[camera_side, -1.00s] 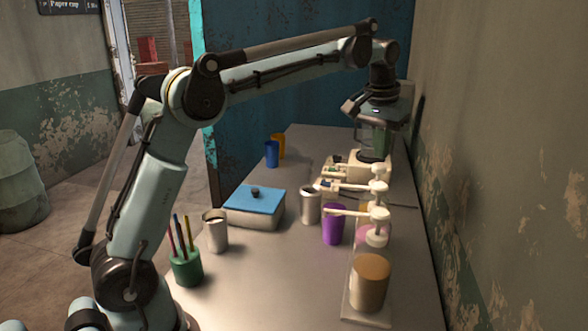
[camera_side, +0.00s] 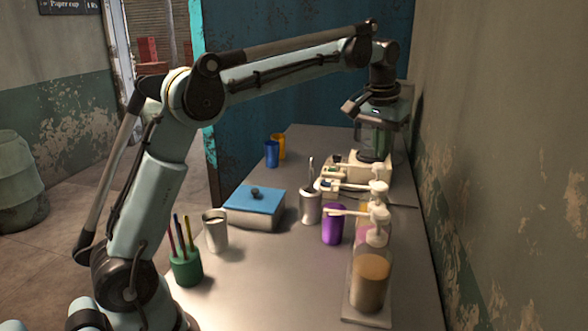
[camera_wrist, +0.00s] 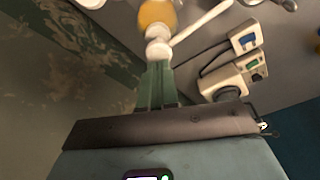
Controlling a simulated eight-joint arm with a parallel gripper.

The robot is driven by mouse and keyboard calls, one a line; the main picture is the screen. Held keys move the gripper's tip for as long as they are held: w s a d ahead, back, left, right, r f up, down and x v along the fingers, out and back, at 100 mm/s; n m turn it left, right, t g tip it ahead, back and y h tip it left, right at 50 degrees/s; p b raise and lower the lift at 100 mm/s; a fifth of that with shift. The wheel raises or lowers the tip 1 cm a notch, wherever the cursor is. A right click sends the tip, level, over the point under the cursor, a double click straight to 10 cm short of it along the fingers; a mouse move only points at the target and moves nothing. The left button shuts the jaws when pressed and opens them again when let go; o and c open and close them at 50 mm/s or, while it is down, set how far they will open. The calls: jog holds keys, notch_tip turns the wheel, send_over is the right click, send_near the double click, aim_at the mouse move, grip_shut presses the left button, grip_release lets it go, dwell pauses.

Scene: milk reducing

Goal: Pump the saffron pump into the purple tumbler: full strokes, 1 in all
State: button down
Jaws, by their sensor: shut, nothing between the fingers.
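The purple tumbler (camera_side: 333,226) stands upright on the counter in the side view, near the tip of the nearest pump's spout; whether it is directly below cannot be told. Several white pump heads stand in a row at right. In the wrist view, a white pump head (camera_wrist: 158,48) with a spout pointing up and right tops an orange-yellow bottle (camera_wrist: 157,12), seemingly the saffron pump. My gripper (camera_wrist: 158,66) is shut and empty, its pale green fingers pointing at that head. Contact cannot be told. In the side view my gripper (camera_side: 376,143) is behind the pump row.
A clear bottle with tan contents (camera_side: 370,285) stands at the front right. A blue-lidded box (camera_side: 255,200), metal cup (camera_side: 215,232) and green pencil holder (camera_side: 187,268) stand left. Cream switch boxes (camera_wrist: 245,72) sit beside the pump.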

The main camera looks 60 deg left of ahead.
jog(key=shift+f, duration=0.1)
jog(key=shift+f, duration=1.35)
jog(key=shift+r, duration=1.5)
jog(key=shift+r, duration=3)
